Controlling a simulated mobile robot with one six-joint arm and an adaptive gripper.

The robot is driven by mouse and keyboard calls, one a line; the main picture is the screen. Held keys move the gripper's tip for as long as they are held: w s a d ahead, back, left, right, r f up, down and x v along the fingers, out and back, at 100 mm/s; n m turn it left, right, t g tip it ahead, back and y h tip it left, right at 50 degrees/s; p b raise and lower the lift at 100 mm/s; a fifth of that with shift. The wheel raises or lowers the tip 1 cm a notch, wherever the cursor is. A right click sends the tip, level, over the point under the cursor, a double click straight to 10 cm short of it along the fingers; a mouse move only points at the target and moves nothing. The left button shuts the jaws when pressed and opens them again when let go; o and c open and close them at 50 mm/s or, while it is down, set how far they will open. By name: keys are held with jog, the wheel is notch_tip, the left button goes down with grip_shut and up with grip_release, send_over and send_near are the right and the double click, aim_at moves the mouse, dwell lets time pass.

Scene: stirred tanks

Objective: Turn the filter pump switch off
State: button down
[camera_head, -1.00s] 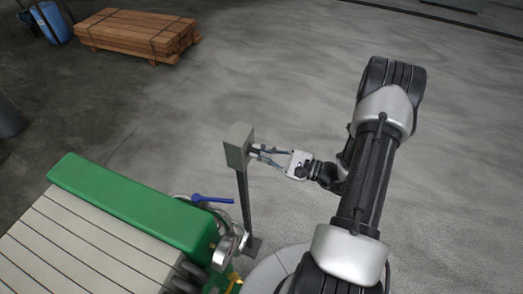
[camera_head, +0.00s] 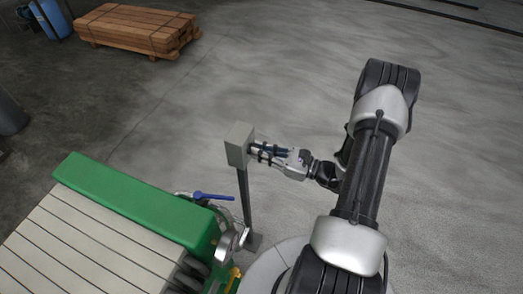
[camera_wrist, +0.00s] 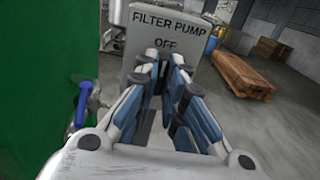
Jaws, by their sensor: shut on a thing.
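The filter pump switch box (camera_head: 238,145) is a grey box on a thin dark post, right of the green machine. In the wrist view its face (camera_wrist: 190,45) fills the upper middle and reads "FILTER PUMP" with "OFF" below. My gripper (camera_head: 256,151) reaches it from the right, its fingertips at the box face. In the wrist view my gripper (camera_wrist: 167,62) has its fingertips close together just below "OFF". It is shut on the switch's handle, which the fingers hide, so its position cannot be read.
The green machine (camera_head: 140,205) with pale slats stands left of the post. A blue-handled valve (camera_head: 212,195) and a round gauge (camera_head: 229,241) sit between them. A timber stack (camera_head: 135,30) lies far back left. The floor behind and right of the box is open.

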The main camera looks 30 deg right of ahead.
dwell(0.4)
jog(key=c, duration=1.7)
grip_release()
jog(key=v, duration=1.2)
